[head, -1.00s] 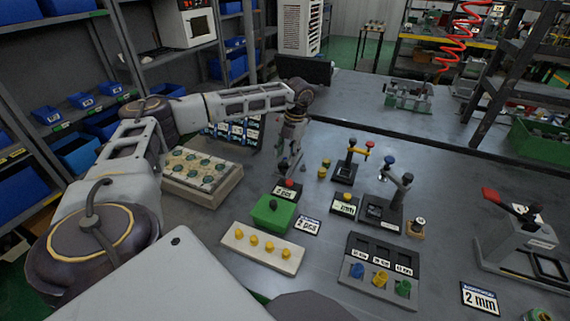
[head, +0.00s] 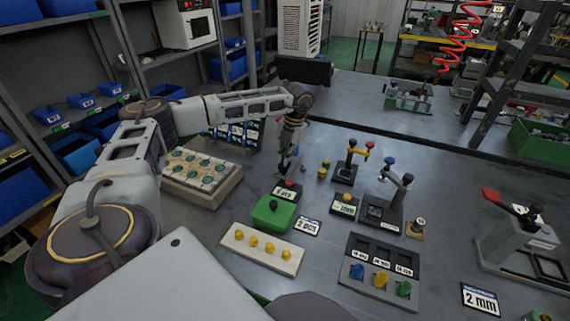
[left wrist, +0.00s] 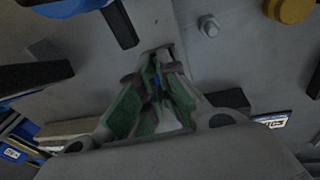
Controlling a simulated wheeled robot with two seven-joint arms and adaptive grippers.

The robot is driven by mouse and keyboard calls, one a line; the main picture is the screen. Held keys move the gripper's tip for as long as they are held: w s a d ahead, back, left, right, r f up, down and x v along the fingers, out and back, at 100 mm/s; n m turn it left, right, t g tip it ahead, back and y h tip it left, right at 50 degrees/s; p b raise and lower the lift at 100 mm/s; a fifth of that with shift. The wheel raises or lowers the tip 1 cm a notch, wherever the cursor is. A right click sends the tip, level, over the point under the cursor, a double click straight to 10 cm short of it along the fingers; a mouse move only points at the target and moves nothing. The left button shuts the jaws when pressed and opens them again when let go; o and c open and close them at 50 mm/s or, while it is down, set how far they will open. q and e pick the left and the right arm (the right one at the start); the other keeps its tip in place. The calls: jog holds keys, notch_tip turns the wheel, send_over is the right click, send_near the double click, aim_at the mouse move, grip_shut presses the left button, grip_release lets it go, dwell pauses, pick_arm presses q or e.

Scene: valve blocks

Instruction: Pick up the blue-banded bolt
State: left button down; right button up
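My left gripper (head: 287,168) points down at the table behind the green box, near the red-knobbed block. In the left wrist view its green-padded fingers (left wrist: 160,75) are closed together at the tips. A small blue patch, seemingly the blue-banded bolt (left wrist: 157,82), shows between the pads. The fingers hide most of it, and it is too small to make out in the head view. Another grey bolt head (left wrist: 209,27) shows apart from the fingers in the left wrist view. My right gripper is not in view.
Close by are a green box (head: 265,222), a beige tray with round fittings (head: 228,190), yellow knobs on a pale block (head: 285,266), and a black valve stand (head: 388,218). A dark three-slot holder (head: 412,262) stands at front. Table to the right is partly clear.

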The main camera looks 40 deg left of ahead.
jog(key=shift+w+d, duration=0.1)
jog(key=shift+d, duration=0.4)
pick_arm(q)
jog(key=shift+r, duration=0.55)
notch_tip(320, 180, up, 8)
jog(key=shift+f+p, duration=0.15)
jog(key=shift+p, duration=0.3)
jog(key=shift+r, duration=0.6)
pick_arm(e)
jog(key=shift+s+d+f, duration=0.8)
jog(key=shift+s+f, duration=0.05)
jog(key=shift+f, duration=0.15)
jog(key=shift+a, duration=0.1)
